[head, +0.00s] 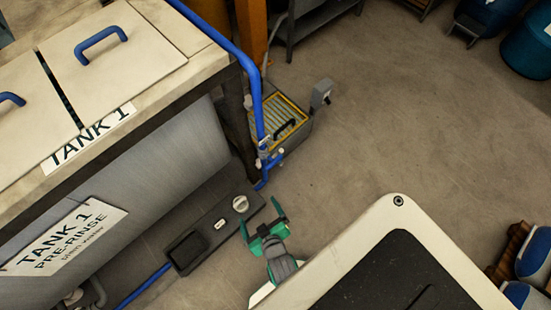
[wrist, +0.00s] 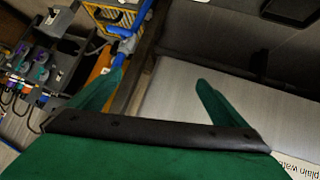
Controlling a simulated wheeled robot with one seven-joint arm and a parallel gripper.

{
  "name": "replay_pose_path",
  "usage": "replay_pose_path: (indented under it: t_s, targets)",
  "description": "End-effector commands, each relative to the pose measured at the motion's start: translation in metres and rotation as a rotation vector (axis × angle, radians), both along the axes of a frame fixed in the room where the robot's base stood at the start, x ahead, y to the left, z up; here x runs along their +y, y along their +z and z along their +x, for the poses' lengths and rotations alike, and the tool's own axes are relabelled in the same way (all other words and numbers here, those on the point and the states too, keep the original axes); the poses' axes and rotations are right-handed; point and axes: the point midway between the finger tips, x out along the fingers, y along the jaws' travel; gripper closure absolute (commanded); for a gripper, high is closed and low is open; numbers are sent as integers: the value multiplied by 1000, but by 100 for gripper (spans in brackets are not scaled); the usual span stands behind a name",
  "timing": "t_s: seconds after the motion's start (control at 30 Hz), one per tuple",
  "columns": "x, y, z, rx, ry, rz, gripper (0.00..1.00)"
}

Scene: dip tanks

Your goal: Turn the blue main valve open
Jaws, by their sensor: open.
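The blue pipe (head: 256,95) runs down past the corner of the tank. A small blue valve fitting (head: 272,160) sits low on it; its handle's position is too small to tell. The wrist view shows blue fittings on the pipe (wrist: 122,32) beyond the left fingertip. My gripper (head: 262,219) is open and empty, below the valve in the head view and apart from it. In the wrist view its green fingers (wrist: 161,72) are spread, and the left fingertip overlaps part of the blue piping.
A yellow-framed grated box (head: 285,122) stands behind the valve. Blue drums (head: 527,48) are at far right. The floor at right (head: 390,120) is clear.

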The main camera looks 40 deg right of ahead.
Motion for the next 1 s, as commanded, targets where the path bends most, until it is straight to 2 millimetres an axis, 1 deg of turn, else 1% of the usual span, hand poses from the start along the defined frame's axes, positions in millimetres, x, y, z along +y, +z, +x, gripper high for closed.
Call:
replay_pose_path:
  t_s: [0.03, 0.1, 0.2, 0.3, 0.43, 0.57, 0.6, 0.7, 0.8, 0.9, 1.0]
  targets:
    - [-16, -13, 13, 33, -16, -5, 3]
    - [-34, -31, 26, 89, -26, -5, 3]
    - [-60, -52, 44, 167, -34, 2, 3]
    - [-86, -68, 61, 238, -36, 21, 3]
    - [-121, -81, 82, 323, -25, 58, 3]
    - [-154, -83, 102, 392, 4, 106, 3]
    - [-164, -82, 107, 409, 13, 121, 3]
    - [-185, -77, 118, 446, 43, 160, 3]
    - [-201, -70, 126, 469, 72, 190, 3]
    - [-211, -64, 130, 483, 94, 212, 3]
    - [-216, -62, 133, 491, 108, 225, 3]
